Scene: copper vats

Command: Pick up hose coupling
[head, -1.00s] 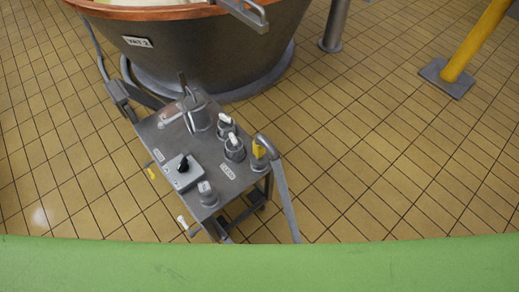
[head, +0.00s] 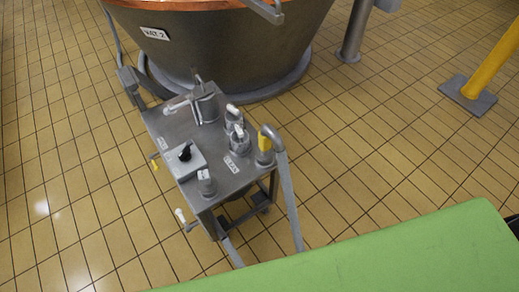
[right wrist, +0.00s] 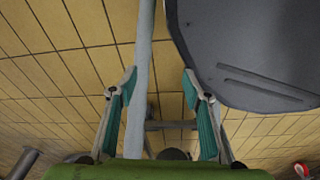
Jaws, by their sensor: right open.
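A steel cart (head: 205,125) stands on the floor in the head view, with several upright fittings on its top. A bent grey hose end with a yellow band (head: 264,150) is at the top's right edge. Two grey couplings with white tops (head: 238,138) stand just left of it. I cannot tell which of these is the hose coupling. My right gripper (right wrist: 160,78) shows in the right wrist view, open, with teal finger pads apart. A grey hose (right wrist: 139,85) runs lengthwise between its fingers in that picture, with no grip on it. My left gripper is not in view.
A large copper-rimmed vat (head: 220,45) marked VAT 2 stands behind the cart. A yellow post (head: 492,65) on a grey foot is at the right. Tiled floor (head: 370,165) is clear right of the cart. A dark grey body (right wrist: 245,50) fills the upper right of the wrist view.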

